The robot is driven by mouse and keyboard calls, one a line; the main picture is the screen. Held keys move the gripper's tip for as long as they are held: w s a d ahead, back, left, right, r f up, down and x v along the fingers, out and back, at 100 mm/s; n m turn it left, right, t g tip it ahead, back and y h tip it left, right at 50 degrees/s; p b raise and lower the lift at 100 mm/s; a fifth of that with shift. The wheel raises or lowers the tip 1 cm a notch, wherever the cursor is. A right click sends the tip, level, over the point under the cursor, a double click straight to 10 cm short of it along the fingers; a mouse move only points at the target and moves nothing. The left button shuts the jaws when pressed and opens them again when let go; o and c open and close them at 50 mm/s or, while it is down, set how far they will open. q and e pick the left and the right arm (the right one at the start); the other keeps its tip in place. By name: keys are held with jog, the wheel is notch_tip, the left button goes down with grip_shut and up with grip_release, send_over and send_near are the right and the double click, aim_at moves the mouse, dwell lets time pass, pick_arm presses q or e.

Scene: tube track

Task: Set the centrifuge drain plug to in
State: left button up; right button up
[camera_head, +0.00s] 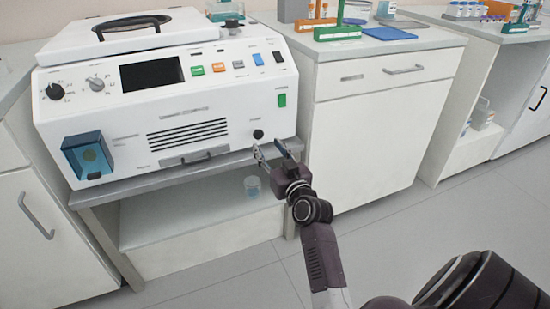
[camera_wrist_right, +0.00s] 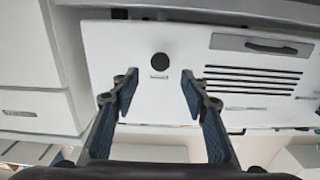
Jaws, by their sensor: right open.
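The centrifuge (camera_head: 160,100) is a white benchtop box with a closed lid on the left. Its drain plug (camera_head: 258,134) is a small round black knob low on the right of the front panel. In the right wrist view the plug (camera_wrist_right: 159,61) is a black disc above a small label, seen beyond the gap between the fingertips. My right gripper (camera_head: 268,149) is open and empty, just in front of and slightly below the plug, not around it. It also shows in the right wrist view (camera_wrist_right: 159,88). How far the plug stands out is hard to tell. My left gripper is out of view.
A vent grille (camera_head: 188,134) and drawer handle (camera_head: 186,160) are left of the plug. A green switch (camera_head: 282,100) sits above right. A white cabinet (camera_head: 375,110) stands close on the right. The floor in front is clear.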

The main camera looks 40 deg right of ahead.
jog(key=shift+v, duration=2.65)
